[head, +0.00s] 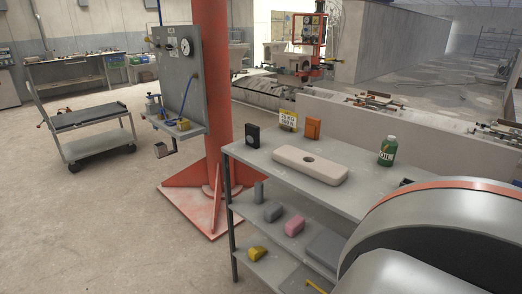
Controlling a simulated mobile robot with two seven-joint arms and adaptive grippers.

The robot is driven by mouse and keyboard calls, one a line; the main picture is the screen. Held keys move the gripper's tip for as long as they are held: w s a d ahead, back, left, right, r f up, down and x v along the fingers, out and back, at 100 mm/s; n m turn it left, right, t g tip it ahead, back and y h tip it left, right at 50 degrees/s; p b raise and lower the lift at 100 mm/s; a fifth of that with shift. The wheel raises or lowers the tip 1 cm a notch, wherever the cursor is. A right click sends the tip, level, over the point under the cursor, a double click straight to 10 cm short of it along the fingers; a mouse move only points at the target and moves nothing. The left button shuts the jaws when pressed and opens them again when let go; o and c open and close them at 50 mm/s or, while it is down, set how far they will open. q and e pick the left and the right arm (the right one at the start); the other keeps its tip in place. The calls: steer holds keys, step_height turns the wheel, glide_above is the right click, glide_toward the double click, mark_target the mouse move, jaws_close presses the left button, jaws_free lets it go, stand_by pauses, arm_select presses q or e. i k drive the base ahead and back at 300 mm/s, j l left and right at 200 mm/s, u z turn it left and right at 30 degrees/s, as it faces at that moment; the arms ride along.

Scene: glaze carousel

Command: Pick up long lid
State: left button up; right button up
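The long lid appears to be the pale beige, rounded slab (330,173) with a dark round hole near its middle. It lies flat on the top of a grey metal bench (262,166), right of the picture's centre in the head view. Nothing touches it from above. Neither of my grippers shows in this view, so I cannot see whether they are open or shut.
Behind the lid stand a black box (252,136), a yellow sign (288,120) and an orange block (313,128); a green bottle (387,151) stands to its right. Lower shelves hold small blocks. An orange column (212,80) stands behind left. The bench's right end is hidden.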

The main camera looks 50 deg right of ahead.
mark_target(331, 172)
steer(key=i, duration=1.5)
steer(key=i+z, duration=0.45)
steer(key=i+j+z, duration=0.25)
steer(key=z, duration=0.15)
steer(key=i+z, duration=0.1)
steer(key=z, duration=1.55)
